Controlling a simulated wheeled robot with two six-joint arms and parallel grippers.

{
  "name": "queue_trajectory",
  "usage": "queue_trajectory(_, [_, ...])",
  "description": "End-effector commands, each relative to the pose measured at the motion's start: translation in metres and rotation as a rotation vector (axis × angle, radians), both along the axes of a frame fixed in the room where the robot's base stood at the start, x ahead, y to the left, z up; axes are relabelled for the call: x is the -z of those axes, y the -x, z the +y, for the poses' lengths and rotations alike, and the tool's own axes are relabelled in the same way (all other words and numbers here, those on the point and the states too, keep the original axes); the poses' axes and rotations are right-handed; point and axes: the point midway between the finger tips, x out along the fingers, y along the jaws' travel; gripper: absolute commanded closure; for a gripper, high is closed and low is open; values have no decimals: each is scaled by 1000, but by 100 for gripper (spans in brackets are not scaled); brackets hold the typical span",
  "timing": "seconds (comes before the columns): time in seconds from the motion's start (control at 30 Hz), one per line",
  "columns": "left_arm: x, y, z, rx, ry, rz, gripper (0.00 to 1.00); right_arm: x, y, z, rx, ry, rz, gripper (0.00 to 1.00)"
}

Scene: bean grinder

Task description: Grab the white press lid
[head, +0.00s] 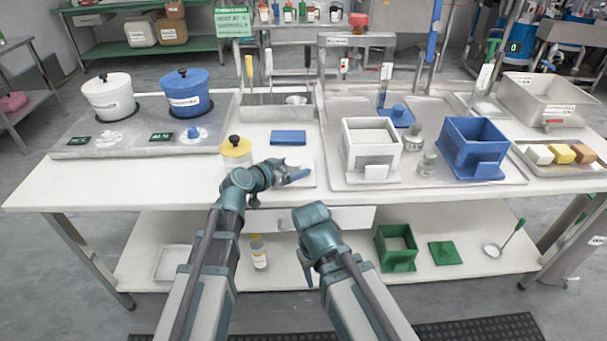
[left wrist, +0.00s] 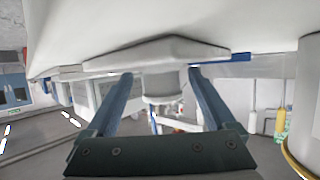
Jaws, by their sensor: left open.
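The white press lid (left wrist: 150,53) lies on the white table in the left wrist view, which looks upside down. It is a flat plate with a round knob (left wrist: 165,84). My left gripper (left wrist: 159,72) is open, its two blue fingers on either side of the knob with visible gaps. In the head view my left gripper (head: 298,175) is low over the table's front middle and hides much of the lid. My right gripper (head: 308,276) hangs below the table's front edge, apart from everything; its opening is unclear.
A blue lid (head: 288,137) lies just behind my left gripper. A white press box (head: 371,143) and a blue press box (head: 472,146) stand on a tray to the right. The front left of the table is clear.

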Motion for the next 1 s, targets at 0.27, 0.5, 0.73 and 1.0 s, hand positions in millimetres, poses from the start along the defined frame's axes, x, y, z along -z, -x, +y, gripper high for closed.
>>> queue_trajectory(0.27, [2,-5,2,0,0,0,11,3,0,0,0,0,0,50])
queue_trajectory(0.5, [2,-4,2,0,0,0,54,3,0,0,0,0,0,50])
queue_trajectory(0.73, [2,-4,2,0,0,0,96,3,0,0,0,0,0,50])
queue_trajectory(1.0, [2,-4,1,0,0,0,100,2,0,0,0,0,0,50])
